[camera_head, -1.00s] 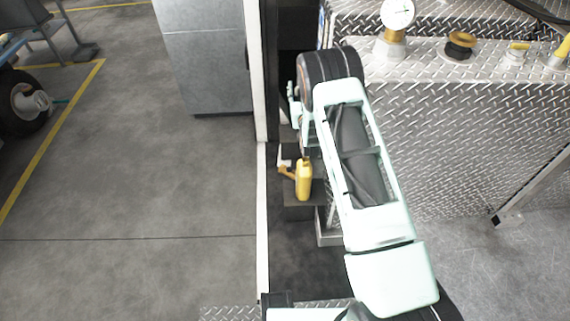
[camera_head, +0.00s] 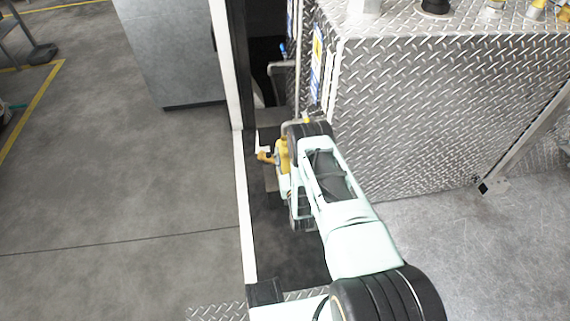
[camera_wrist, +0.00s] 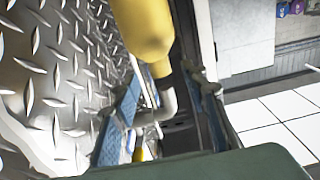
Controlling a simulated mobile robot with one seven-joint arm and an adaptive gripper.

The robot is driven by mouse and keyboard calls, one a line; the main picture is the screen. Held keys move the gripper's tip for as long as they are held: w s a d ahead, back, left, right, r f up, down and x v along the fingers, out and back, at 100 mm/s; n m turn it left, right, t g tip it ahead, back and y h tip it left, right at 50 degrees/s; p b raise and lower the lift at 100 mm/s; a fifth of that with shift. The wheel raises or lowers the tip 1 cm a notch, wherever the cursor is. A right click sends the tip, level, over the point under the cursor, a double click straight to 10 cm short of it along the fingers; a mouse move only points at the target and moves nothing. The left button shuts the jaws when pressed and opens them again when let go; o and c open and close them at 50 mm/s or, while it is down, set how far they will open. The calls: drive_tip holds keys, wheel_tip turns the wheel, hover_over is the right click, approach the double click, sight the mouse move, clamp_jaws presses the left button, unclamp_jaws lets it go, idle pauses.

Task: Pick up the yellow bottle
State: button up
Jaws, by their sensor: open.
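The yellow bottle (camera_head: 283,154) is low by the side of the metal-plated box, partly hidden behind my arm in the head view. In the wrist view the yellow bottle (camera_wrist: 145,25) fills the top middle, its narrower end toward my gripper. My gripper (camera_wrist: 163,78) is open, with one blue finger on each side of the space below the bottle. The narrow end is at the fingertips. I cannot tell whether either finger touches it. In the head view the fingers are mostly hidden by my arm.
The diamond-plate metal box (camera_head: 430,110) stands close on the right of my arm. A white post (camera_head: 240,190) runs along the left of the recess. A small orange-yellow object (camera_head: 265,157) is just left of the bottle. A grey cabinet (camera_head: 168,55) stands farther left, with open floor before it.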

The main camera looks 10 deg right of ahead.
sight(285, 144)
drive_tip(key=w+b, duration=0.2)
drive_tip(key=w, duration=0.4)
drive_tip(key=shift+w+d+f+b, duration=0.1)
drive_tip(key=shift+w+b, duration=0.15)
drive_tip(key=shift+b, duration=0.1)
clamp_jaws()
idle(0.4)
